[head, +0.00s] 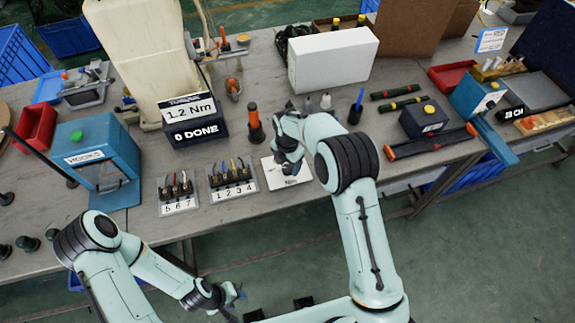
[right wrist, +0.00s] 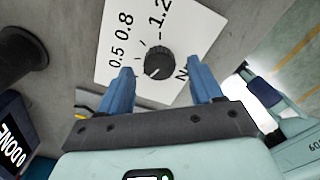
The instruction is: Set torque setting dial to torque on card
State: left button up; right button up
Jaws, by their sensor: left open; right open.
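The torque dial (right wrist: 159,62) is a black ribbed knob on a white plate (right wrist: 115,62) printed 0.5, 0.8, 1.2 and Nm. A pale mark shows at the knob's lower left in the right wrist view; which number it indicates I cannot tell. The plate also shows in the head view (head: 273,181), with the dial hidden by my right gripper (head: 290,162). In the right wrist view, my right gripper (right wrist: 161,75) is open, with a blue finger either side of the dial and gaps between. The torque card (head: 190,110) reads 1.2 Nm. My left gripper (head: 228,298) is open and empty, off the table's front.
A black counter (head: 200,133) reads 0 DONE. Numbered racks (head: 232,192) stand left of the plate. An orange-topped driver (head: 254,122) stands behind it. A white box (head: 333,60) lies farther back, with a blue-tipped pen (head: 357,105) in a holder nearby.

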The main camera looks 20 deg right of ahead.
jog(key=shift+f, duration=0.65)
jog(key=c, duration=1.1)
jog(key=shift+o, duration=0.2)
